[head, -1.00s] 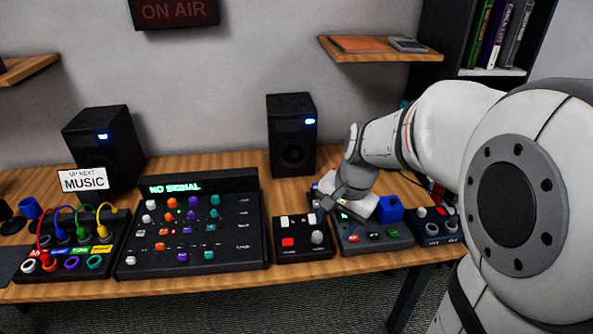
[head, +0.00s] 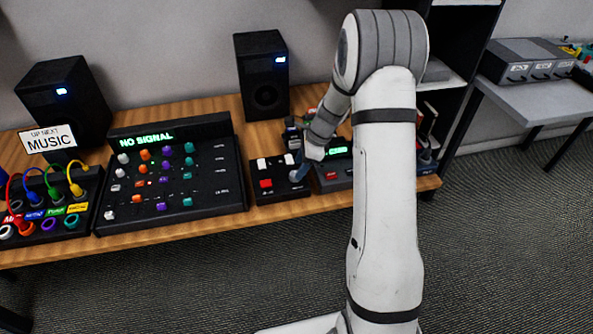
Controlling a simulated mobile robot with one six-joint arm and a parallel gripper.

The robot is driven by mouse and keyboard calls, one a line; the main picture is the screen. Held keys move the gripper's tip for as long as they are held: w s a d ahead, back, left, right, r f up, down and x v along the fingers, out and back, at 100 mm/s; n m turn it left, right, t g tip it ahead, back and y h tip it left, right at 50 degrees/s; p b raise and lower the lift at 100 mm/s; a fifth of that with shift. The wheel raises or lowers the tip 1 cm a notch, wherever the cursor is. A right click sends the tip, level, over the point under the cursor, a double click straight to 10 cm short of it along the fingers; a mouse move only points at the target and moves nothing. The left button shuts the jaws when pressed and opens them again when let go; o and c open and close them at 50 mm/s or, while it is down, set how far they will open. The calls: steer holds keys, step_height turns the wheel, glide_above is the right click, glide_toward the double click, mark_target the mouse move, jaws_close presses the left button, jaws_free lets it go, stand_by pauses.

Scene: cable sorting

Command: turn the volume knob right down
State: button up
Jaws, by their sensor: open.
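A small black control box (head: 282,184) stands on the wooden desk, right of the big mixer. It carries a red button (head: 266,183) and white buttons (head: 262,163) along its back. My gripper (head: 299,173) is over the right side of this box, pointing down, low and close to its top. The jaws are open, though they show small and dark here. The round knob on the box's front right is hidden behind my gripper. I cannot tell whether the fingers touch or surround it.
The mixer (head: 172,197) with a green "NO SIGNAL" display stands to the left, a patch panel with coloured cables (head: 45,220) beyond it. A grey panel (head: 334,178) is right of the box, partly behind my arm. Two speakers (head: 262,75) stand behind.

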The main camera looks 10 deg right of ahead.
steer(key=shift+x, duration=1.55)
steer(key=shift+c, duration=0.2)
steer(key=c, duration=0.9)
